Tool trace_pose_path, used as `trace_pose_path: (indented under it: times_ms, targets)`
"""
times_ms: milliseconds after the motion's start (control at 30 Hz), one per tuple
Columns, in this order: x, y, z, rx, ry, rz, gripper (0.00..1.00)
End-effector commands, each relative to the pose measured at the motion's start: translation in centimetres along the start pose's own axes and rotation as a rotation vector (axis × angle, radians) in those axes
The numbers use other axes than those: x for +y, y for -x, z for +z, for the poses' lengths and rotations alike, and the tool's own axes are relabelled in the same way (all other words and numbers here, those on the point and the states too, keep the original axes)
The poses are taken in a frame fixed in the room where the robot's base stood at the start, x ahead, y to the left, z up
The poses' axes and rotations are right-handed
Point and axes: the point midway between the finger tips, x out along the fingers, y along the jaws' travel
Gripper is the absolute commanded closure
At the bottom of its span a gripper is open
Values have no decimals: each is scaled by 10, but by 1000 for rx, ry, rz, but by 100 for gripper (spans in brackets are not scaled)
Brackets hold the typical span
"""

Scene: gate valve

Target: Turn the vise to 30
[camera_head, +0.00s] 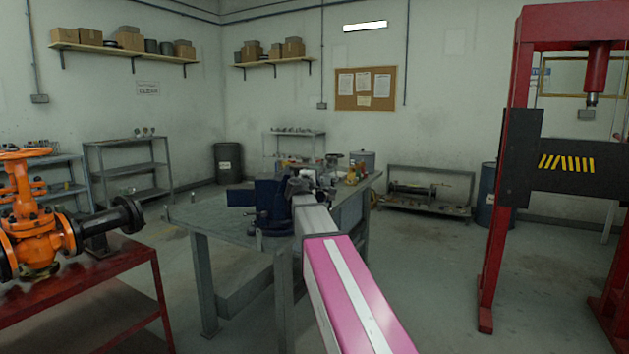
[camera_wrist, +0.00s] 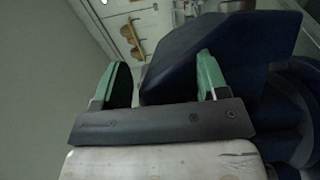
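The dark blue vise (camera_head: 268,205) stands on the grey workbench (camera_head: 215,222), with a blue block-like part (camera_head: 240,195) at its left. My gripper (camera_head: 303,183) is at the vise's right side, small and partly merged with the parts behind it. In the wrist view, my gripper (camera_wrist: 163,68) has two green fingers spread wide apart. The blue vise body (camera_wrist: 235,50) fills the space behind and right of the fingers; its edge passes behind the right finger. I cannot tell whether any vise part lies between the fingers or touches them. No handle or angle scale is readable.
An orange valve (camera_head: 35,225) sits on a red table (camera_head: 85,285) at left. A red press (camera_head: 500,200) stands at right. Several small items, including a yellowish one (camera_head: 351,177), lie on the bench's far right. Open floor (camera_head: 430,260) lies right of the bench.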

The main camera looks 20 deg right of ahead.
Motion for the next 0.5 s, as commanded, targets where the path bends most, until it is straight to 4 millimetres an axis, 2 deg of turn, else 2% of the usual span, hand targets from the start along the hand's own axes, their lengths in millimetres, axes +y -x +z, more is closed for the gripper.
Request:
trace_pose_path:
  times_ms: [267,500]
  targets:
    - [0,9,0,1,0,1,33]
    - [0,44,1,2,0,1,33]
